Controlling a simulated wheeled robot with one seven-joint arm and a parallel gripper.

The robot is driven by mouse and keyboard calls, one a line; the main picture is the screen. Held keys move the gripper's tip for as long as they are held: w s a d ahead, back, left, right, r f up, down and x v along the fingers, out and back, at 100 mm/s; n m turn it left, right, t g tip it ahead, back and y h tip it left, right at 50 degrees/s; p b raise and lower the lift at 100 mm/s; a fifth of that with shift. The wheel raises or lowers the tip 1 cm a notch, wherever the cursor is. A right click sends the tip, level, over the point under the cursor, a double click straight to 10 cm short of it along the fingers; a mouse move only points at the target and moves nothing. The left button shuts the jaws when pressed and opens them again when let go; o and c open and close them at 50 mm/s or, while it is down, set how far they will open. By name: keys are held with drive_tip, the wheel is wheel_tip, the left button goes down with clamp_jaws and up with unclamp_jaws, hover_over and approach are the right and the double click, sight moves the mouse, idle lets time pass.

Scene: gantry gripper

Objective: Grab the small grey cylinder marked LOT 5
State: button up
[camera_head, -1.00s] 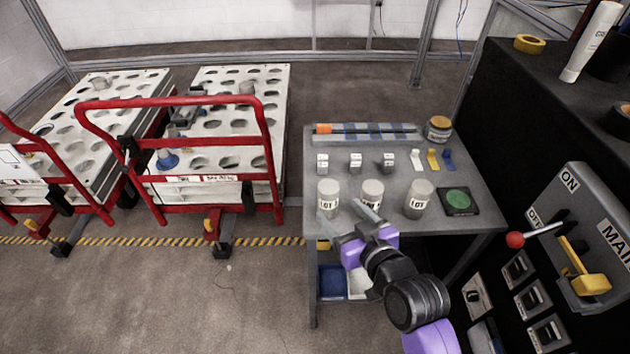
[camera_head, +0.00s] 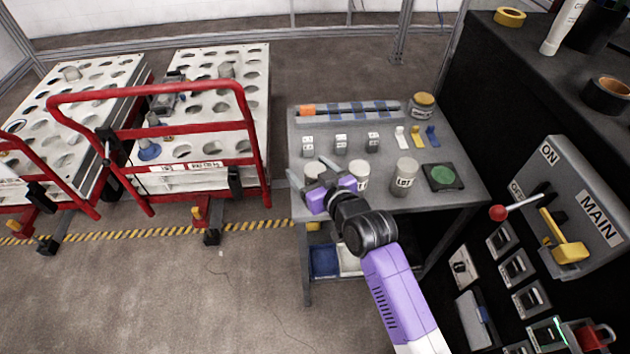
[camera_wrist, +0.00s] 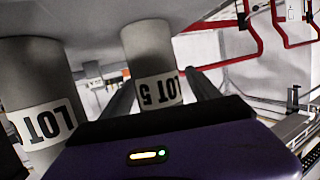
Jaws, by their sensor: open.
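The grey cylinder marked LOT 5 (camera_wrist: 148,48) shows upside down in the wrist view, between the two fingers of my gripper (camera_wrist: 158,82). Gaps show on both sides of it, and how deep it lies between the fingers is unclear. In the head view my gripper (camera_head: 307,168) is at the leftmost grey cylinder (camera_head: 314,168), which its fingers partly hide. My gripper is open. A middle cylinder (camera_head: 359,172) stands just right of my gripper, and a right cylinder (camera_head: 405,176) stands farther along. The wrist view shows a neighbouring cylinder (camera_wrist: 35,75) at the left, its label reading LOT.
The grey table (camera_head: 460,200) also holds small blocks (camera_head: 341,142), coloured tabs (camera_head: 417,137), a lidded jar (camera_head: 422,106) and a green disc (camera_head: 443,176). Red-railed carts (camera_head: 158,95) stand left. A black cabinet with a switch panel (camera_head: 570,215) stands right.

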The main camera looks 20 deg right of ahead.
clamp_jaws()
drive_tip(key=shift+r, duration=0.1)
idle(0.4)
